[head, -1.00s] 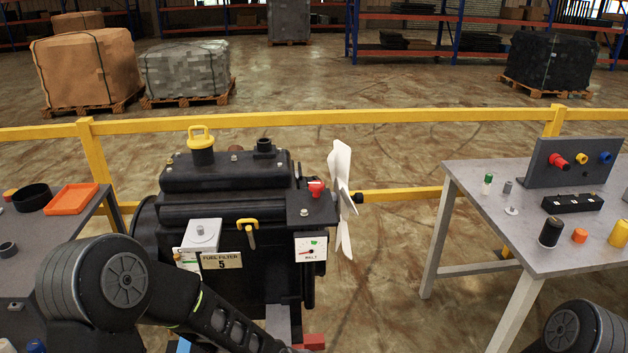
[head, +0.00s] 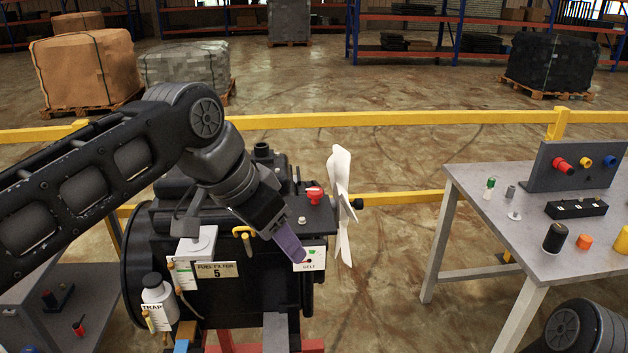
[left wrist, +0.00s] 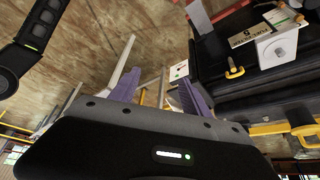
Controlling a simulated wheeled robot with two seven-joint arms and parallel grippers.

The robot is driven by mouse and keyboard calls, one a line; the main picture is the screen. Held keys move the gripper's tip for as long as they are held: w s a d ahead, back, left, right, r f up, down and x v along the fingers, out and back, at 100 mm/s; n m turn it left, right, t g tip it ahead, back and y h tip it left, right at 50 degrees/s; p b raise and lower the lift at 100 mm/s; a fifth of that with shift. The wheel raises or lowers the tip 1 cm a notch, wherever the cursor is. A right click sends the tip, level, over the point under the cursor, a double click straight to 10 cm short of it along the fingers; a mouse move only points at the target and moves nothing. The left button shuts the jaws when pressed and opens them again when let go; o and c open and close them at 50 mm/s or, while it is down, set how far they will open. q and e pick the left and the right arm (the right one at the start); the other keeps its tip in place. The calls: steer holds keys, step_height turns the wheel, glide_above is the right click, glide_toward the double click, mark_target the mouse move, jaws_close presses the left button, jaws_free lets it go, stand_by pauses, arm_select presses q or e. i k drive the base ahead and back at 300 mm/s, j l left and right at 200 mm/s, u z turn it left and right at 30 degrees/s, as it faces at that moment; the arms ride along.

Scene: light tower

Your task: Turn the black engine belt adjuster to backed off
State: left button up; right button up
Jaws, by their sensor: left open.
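The black engine (head: 215,285) stands in the middle of the head view. A red knob (head: 315,196), which looks like the belt adjuster, sits on the flat black plate at its right end, beside a grey bolt head (head: 302,221). Below it is a white BELT card (head: 315,257), partly covered by my finger; it also shows in the left wrist view (left wrist: 179,70). My left gripper (head: 290,243) is in front of the card, below and left of the knob. Its purple fingers (left wrist: 155,88) are apart and empty. The knob is not visible in the left wrist view. My right gripper is out of view.
A white fan (head: 341,200) is close right of the knob. A yellow handle (head: 243,238) and the fuel filter box (head: 197,243) are left of my gripper. A yellow rail (head: 400,118) runs behind. A grey workbench (head: 480,210) stands right, with floor between.

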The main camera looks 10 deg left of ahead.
mark_target(314, 194)
steer(key=i, duration=0.9)
